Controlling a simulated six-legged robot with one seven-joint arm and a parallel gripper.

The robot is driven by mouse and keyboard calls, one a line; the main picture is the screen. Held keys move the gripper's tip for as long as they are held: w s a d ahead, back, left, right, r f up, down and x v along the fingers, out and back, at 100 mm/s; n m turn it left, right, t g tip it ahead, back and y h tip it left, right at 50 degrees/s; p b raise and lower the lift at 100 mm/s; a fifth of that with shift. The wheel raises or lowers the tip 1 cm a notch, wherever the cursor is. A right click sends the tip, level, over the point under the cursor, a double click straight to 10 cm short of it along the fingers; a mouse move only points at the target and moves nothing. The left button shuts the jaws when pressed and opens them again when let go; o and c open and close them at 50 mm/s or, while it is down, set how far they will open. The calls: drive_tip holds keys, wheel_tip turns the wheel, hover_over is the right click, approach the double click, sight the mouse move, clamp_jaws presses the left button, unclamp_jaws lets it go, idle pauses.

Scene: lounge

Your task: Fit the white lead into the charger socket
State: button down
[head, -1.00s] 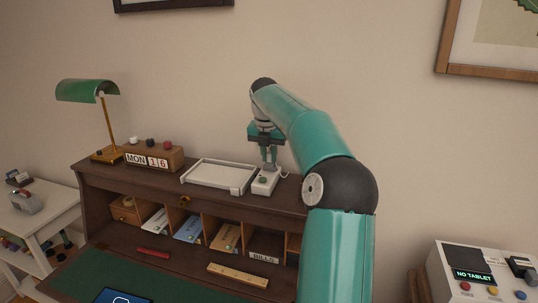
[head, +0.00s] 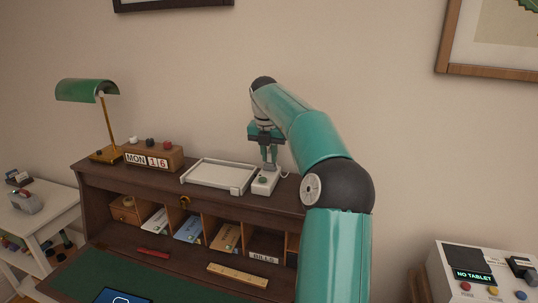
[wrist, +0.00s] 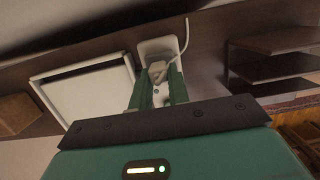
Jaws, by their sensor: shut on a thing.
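My gripper (head: 269,163) points down over the desk's top shelf, right above the white charger (head: 264,183), which has a green patch on its front. The wrist view shows my two green fingers (wrist: 159,78) shut on the white plug end of the lead (wrist: 157,72). The lead's thin white cable (wrist: 208,43) runs off to the right there, and a bit of it shows in the head view (head: 284,174). The plug is over or against the pale charger (wrist: 157,46). The socket is hidden, so I cannot tell whether the plug is seated.
A shallow white tray (head: 240,189) lies just left of the charger. A wooden calendar block (head: 171,155) and a green lamp (head: 88,91) stand farther left. Pigeonholes with papers (head: 189,229) are below. The wall is close behind.

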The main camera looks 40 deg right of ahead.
drive_tip(key=shift+s+d+f, duration=0.35)
drive_tip(key=shift+w+r, duration=0.1)
drive_tip(key=shift+r, duration=0.3)
drive_tip(key=shift+r, duration=0.15)
drive_tip(key=shift+a+r, duration=0.1)
drive_tip(key=shift+w+a+r, duration=0.2)
drive_tip(key=shift+a+r, duration=0.05)
drive_tip(key=shift+a+f, duration=0.1)
drive_tip(key=shift+f, duration=0.55)
idle(0.4)
drive_tip(key=shift+r, duration=0.15)
drive_tip(key=shift+r, duration=0.25)
